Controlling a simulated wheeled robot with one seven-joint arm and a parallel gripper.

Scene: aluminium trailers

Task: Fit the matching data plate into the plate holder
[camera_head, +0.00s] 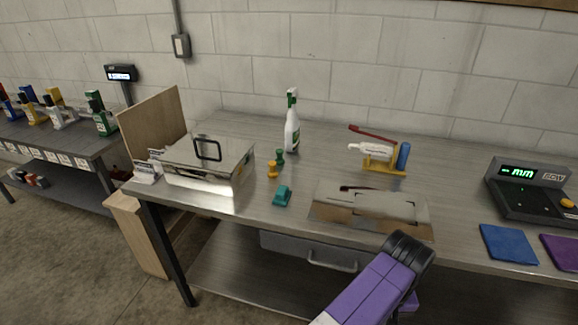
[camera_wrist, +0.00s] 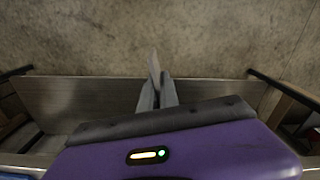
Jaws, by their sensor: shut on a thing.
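My gripper (camera_wrist: 157,95) shows in the wrist view, its two grey fingers shut on a thin, pale grey plate (camera_wrist: 153,64) seen almost edge-on. Its markings cannot be read. In the head view my purple arm comes up at the lower right, in front of the bench, and the gripper itself is hidden. A shiny metal box (camera_head: 208,172) stands at the bench's left end. A black rectangular frame (camera_head: 208,148), which looks like the plate holder, is on it, apart from my gripper. Small white plates or cards (camera_head: 147,172) stand left of the box.
On the bench (camera_head: 330,135) are a spray bottle (camera_head: 291,130), a teal block (camera_head: 282,195), green and yellow pieces (camera_head: 274,167), a flat metal sheet (camera_head: 340,207), a yellow stand with a red lever (camera_head: 384,160) and a scale (camera_head: 530,190). A drawer (camera_head: 320,256) and lower shelf lie below.

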